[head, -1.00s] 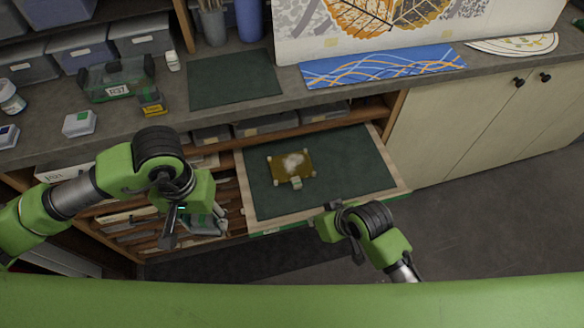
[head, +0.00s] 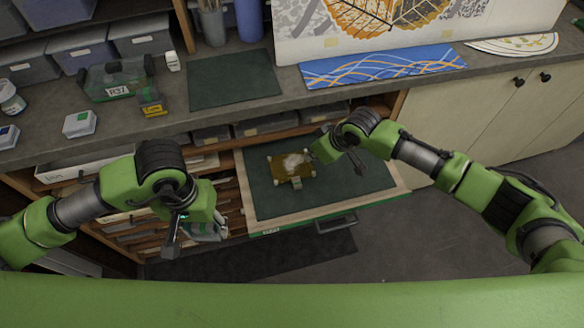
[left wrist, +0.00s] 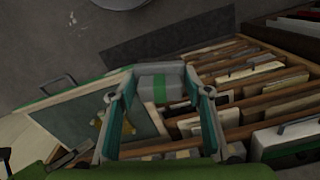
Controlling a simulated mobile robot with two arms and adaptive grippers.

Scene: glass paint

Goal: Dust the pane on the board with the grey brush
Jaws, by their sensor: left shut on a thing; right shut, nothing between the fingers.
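The amber pane (head: 284,170) lies on the dark green board (head: 345,190), which has a pale wooden rim and sits in the pulled-out drawer. A whitish dust patch (head: 296,160) covers part of the pane. A small pale block (head: 296,183) is at its front edge. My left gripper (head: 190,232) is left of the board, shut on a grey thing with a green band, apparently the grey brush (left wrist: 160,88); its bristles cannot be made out. My right gripper (head: 322,150) is shut and empty, over or beside the pane's right edge; contact cannot be told.
The counter behind holds a dark mat (head: 232,78), a clear green box (head: 115,82) and a blue patterned strip (head: 385,68). Wooden slots with stored panels (left wrist: 255,85) are below my left gripper. Floor right of the drawer is clear.

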